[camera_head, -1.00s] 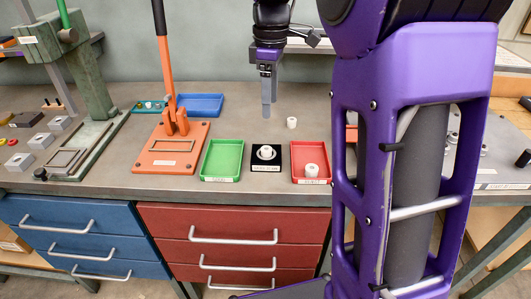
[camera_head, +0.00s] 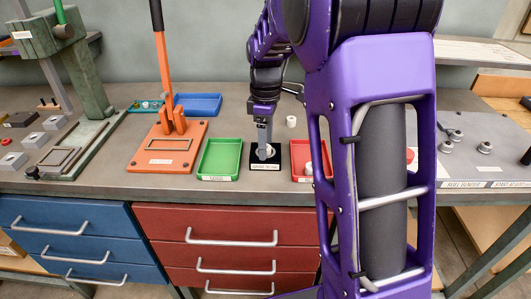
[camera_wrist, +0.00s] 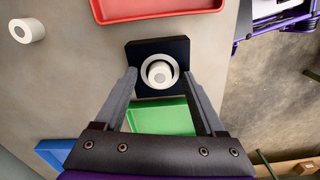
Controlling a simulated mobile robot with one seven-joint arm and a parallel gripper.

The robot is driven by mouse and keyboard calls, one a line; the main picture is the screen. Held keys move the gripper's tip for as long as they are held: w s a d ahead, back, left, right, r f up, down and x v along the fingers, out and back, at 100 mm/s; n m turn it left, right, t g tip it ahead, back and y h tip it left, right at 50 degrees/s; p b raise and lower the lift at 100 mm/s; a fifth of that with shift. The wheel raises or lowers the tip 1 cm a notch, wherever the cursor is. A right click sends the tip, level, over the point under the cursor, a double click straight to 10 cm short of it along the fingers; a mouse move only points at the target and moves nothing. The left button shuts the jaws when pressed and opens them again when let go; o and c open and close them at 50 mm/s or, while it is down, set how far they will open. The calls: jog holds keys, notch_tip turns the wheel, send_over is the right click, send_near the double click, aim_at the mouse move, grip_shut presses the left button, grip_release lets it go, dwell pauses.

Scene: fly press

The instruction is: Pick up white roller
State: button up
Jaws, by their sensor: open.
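A white roller (camera_wrist: 160,73) stands inside a pale ring (camera_wrist: 147,81) on a black square pad (camera_wrist: 135,52). In the head view this pad (camera_head: 256,163) lies between the green and red trays, and the fingers partly hide the roller. My gripper (camera_head: 264,154) is open and points down over the pad. In the wrist view its fingertips (camera_wrist: 160,76) are apart, on either side of the roller, without visible contact. A second white roller (camera_head: 291,121) stands loose on the bench, also seen in the wrist view (camera_wrist: 28,31). Another white piece (camera_head: 309,168) sits in the red tray, partly hidden.
The green tray (camera_head: 204,161) is left of the pad and the red tray (camera_head: 298,158) is right of it. An orange press (camera_head: 150,163) with a tall lever and a blue tray (camera_head: 199,104) stand further left. Bare bench (camera_head: 232,116) lies behind the trays.

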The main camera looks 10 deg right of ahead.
grip_shut()
dwell(0.4)
